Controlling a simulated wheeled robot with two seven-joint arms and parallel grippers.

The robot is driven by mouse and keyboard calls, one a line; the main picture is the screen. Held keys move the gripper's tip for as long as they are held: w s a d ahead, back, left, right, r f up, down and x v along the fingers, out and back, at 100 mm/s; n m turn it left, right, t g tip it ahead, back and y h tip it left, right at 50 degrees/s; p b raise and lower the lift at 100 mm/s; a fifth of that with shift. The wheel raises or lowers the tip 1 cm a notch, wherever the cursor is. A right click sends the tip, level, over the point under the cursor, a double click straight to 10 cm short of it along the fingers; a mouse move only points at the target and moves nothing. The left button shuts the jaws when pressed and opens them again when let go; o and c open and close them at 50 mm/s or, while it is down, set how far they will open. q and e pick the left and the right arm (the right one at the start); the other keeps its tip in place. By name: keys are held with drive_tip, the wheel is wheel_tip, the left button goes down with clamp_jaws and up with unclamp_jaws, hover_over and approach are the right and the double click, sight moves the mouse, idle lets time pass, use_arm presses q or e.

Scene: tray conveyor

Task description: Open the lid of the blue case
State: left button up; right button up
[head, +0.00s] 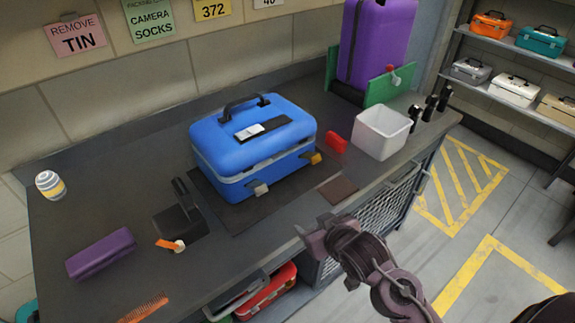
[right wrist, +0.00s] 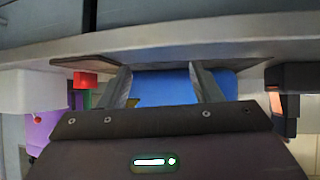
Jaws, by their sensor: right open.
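The blue case (head: 252,145) stands upright on a dark mat on the counter, with its lid closed. A dark handle and a white tag are on its top. One grey latch (head: 261,188) and one yellow latch (head: 316,158) are on its front. My right gripper (head: 314,235) is in front of the counter's near edge, apart from the case. In the right wrist view its two fingers (right wrist: 162,88) are spread and empty, with part of the blue case (right wrist: 180,84) showing between them. My left gripper is not in view.
Right of the case are a red block (head: 335,142), a white bin (head: 382,132) and a purple suitcase (head: 376,42). Left are a black tool (head: 182,210), a purple box (head: 101,254) and a can (head: 50,185). A brown pad (head: 338,189) lies near the counter's edge.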

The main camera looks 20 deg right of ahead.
sight(281, 158)
drive_tip(key=w+r+t, duration=0.1)
drive_tip(key=w+r+t+y, duration=0.1)
drive_tip(key=w, duration=0.1)
drive_tip(key=w+r+t, duration=0.1)
drive_tip(key=shift+w+d+n+y, duration=0.15)
drive_tip(key=shift+w+n+y, duration=0.15)
drive_tip(key=shift+w, duration=0.05)
drive_tip(key=w+a+r+t+y, duration=0.1)
drive_tip(key=w, duration=0.2)
drive_tip(key=w+a+r+n+t+y, duration=0.1)
drive_tip(key=w+r, duration=0.1)
drive_tip(key=w, duration=0.1)
drive_tip(key=w+a+r+t+y+p, duration=0.1)
drive_tip(key=w, duration=0.3)
drive_tip(key=shift+r, duration=0.15)
drive_tip(key=shift+d, duration=0.1)
drive_tip(key=shift+c, duration=0.2)
clamp_jaws()
